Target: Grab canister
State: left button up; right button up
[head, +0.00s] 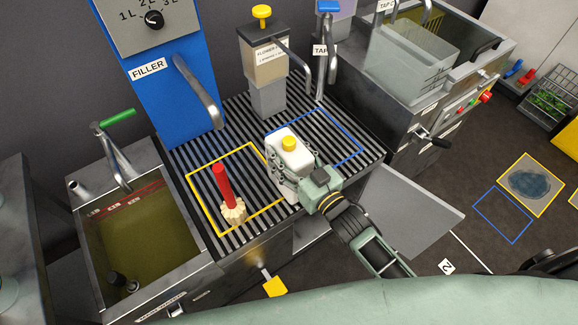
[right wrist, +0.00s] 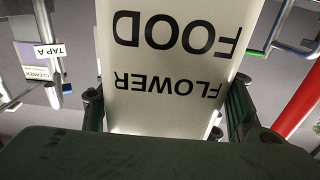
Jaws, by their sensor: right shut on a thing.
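The canister (head: 290,158) is a white container with a yellow cap. It is over the slatted drain grate, between the yellow and blue outlined squares. In the right wrist view its white face (right wrist: 170,75) fills the middle and reads "FLOWER FOOD" upside down. My right gripper (head: 292,178) is shut on the canister, with a finger on each side of it. Whether the canister's base touches the grate is hidden. My left gripper is not in view.
A red-handled brush (head: 224,190) stands in the yellow square. The blue filler (head: 165,75) and a flower food dispenser (head: 265,60) stand behind. A sink of murky liquid (head: 140,240) is at left. A grey basin (head: 410,65) is at right. The blue square (head: 345,140) looks clear.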

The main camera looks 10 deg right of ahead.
grip_shut()
jog(key=shift+w+r, duration=0.1)
jog(key=shift+r, duration=0.25)
